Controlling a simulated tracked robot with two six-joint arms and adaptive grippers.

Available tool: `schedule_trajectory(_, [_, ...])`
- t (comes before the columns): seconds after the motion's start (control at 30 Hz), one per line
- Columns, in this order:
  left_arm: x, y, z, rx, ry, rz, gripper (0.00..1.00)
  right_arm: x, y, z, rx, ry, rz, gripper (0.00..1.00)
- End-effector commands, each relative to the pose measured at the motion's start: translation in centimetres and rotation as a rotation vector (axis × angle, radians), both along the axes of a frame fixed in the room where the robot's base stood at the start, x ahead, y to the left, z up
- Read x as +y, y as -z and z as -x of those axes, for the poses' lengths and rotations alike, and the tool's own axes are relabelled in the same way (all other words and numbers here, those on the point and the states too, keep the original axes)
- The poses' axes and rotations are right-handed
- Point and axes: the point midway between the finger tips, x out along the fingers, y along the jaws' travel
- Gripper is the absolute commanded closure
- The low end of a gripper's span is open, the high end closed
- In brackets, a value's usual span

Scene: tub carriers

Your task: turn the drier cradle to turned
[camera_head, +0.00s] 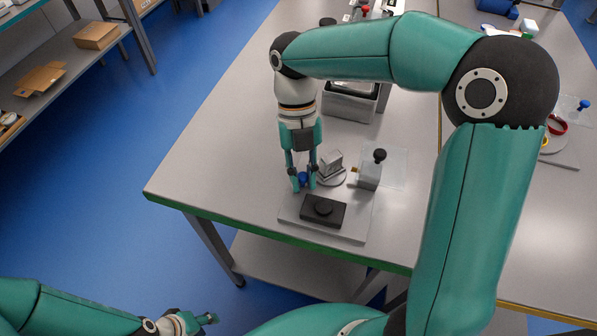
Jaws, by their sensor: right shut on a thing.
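The drier cradle appears to be the grey angular block (331,162) on a small round disc, standing on a light grey base plate (353,232) near the table's front left. A blue knob (303,179) sits at its left side. My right gripper (304,185) reaches down from above with its fingers shut on the blue knob, just left of the block. The fingers partly hide the knob, and its link to the cradle is not clear. My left gripper (208,319) is low at the left, off the table's front, far from the cradle. Its finger opening is too small to tell.
A black box with a round button (323,210) sits in front of the cradle. A grey post with a black knob (372,169) stands to its right beside a clear plate (397,158). A grey container (349,104) is behind. The table's left side is clear.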

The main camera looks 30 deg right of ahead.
Motion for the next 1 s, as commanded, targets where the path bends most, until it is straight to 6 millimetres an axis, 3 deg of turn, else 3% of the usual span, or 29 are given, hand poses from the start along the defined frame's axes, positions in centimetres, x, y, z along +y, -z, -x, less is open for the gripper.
schedule_trajectory(0.5, [0.0, -0.03, 0.0, 0.0, 0.0, 0.0, 0.6, -0.26, -0.13, 0.12, -0.001, -0.007, 0.002, 1.0])
schedule_trajectory(0.53, [0.0, -0.03, 0.0, 0.0, 0.0, 0.0, 0.6, -0.27, -0.13, 0.12, -0.001, -0.007, 0.002, 0.78])
schedule_trajectory(0.6, [0.0, -0.03, 0.0, 0.0, 0.0, 0.0, 0.6, -0.26, -0.11, 0.12, -0.001, -0.006, 0.002, 0.69])
schedule_trajectory(1.0, [0.0, -0.06, -0.01, 0.0, 0.0, 0.0, 0.6, -0.26, -0.5, -0.1, -0.001, -0.006, 0.001, 0.69])
